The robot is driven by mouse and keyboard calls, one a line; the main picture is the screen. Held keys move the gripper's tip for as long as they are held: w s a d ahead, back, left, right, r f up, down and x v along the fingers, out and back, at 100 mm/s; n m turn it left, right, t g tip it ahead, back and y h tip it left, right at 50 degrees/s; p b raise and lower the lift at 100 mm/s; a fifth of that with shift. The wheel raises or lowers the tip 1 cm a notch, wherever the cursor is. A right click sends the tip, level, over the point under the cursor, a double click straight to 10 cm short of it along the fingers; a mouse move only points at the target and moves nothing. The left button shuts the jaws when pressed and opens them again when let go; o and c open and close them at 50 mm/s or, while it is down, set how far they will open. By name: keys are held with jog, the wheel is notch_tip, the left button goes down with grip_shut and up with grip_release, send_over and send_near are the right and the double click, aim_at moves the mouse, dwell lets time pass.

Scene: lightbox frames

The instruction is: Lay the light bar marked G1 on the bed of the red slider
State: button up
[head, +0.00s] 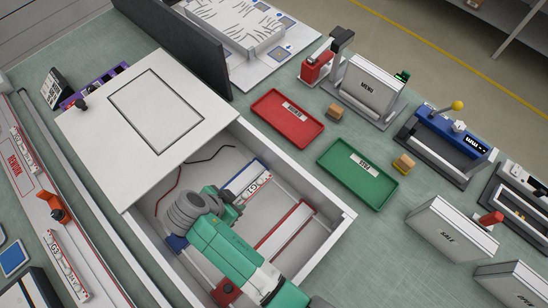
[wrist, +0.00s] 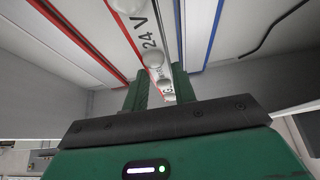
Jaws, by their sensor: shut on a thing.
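My gripper (head: 236,200) is down inside the open white box, shut on a light bar. The light bar G1 (head: 257,187) is white with round bulbs, and its label shows beyond the gripper. In the wrist view the bar (wrist: 148,40) runs between my green fingers (wrist: 162,88), with "24 V" and part of a "G" readable. The red slider (head: 287,231) lies in the box to the right of the bar. The blue slider (head: 240,177) is beside or under the bar; I cannot tell whether they touch. My arm hides part of both sliders.
The box's white walls (head: 330,237) surround my gripper, and a white panel (head: 200,145) covers its far left part. Red (head: 272,128) and green trays (head: 340,182) stand outside to the right. Another bar, G3 (head: 68,266), is in the left rack. A dark cable (head: 210,157) lies inside.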

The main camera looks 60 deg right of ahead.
jog(key=s+a, duration=0.1)
jog(key=s, duration=0.3)
jog(key=s+a+p, duration=0.1)
jog(key=s, duration=0.4)
jog(key=s+f+p, duration=0.1)
jog(key=s, duration=0.3)
jog(key=shift+s+a+f, duration=0.1)
jog(key=shift+s+a, duration=0.1)
jog(key=shift+a, duration=0.2)
jog(key=f, duration=0.3)
jog(key=shift+s+f, duration=0.1)
jog(key=shift+s, duration=0.3)
jog(key=shift+f, duration=0.35)
jog(key=o, duration=1.1)
jog(key=shift+c, duration=0.2)
jog(key=p+v, duration=0.1)
jog(key=v, duration=1.1)
jog(key=shift+r, duration=0.2)
jog(key=shift+w, duration=0.1)
